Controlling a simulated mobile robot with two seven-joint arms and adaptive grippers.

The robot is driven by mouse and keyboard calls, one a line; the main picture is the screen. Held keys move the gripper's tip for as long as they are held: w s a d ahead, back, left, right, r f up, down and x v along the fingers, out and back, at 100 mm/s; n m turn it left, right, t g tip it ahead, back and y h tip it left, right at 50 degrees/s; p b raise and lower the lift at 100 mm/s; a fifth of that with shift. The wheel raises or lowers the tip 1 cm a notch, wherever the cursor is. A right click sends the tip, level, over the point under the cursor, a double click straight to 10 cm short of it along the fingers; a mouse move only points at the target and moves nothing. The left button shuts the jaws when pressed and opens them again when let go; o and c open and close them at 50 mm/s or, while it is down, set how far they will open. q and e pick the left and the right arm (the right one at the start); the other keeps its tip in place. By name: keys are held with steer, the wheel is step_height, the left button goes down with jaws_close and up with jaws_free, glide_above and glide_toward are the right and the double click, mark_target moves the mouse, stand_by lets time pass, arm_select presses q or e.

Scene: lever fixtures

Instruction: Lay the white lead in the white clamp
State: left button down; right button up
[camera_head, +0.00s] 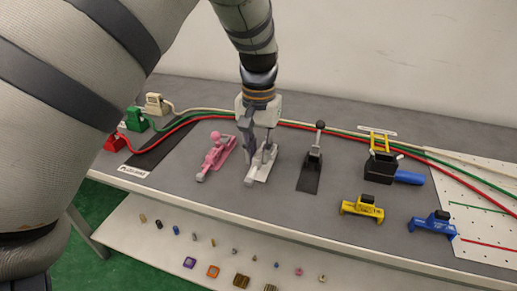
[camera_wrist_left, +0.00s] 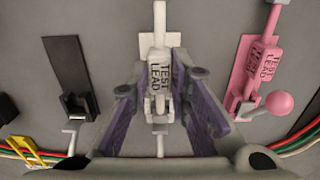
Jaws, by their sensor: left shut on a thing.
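The white lead (camera_wrist_left: 161,78) is a slim white rod with a block lettered "TEST LEAD". In the left wrist view it is between my finger pads, and its rod points away from me. In the head view its rounded end (camera_head: 249,182) shows below my left gripper (camera_head: 259,146), which is shut on it. The white clamp (camera_head: 268,163) is right beneath the gripper, with its plate partly visible in the left wrist view (camera_wrist_left: 146,44). The fingers hide part of the clamp, and I cannot tell whether the lead touches its seat. My right gripper is not in view.
A pink clamp (camera_head: 219,150) with a pink lead stands close on the left, a black clamp (camera_head: 313,160) on the right. Red, green and pale cables run behind. Yellow (camera_head: 361,209) and blue (camera_head: 432,224) fixtures lie at front right. Small parts line the lower shelf.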

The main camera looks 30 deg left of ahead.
arm_select(q)
steer(key=shift+f, duration=0.45)
steer(key=shift+f, duration=0.6)
steer(key=c, duration=0.9)
jaws_free()
steer(key=shift+c, duration=0.2)
steer(key=shift+r, duration=0.1)
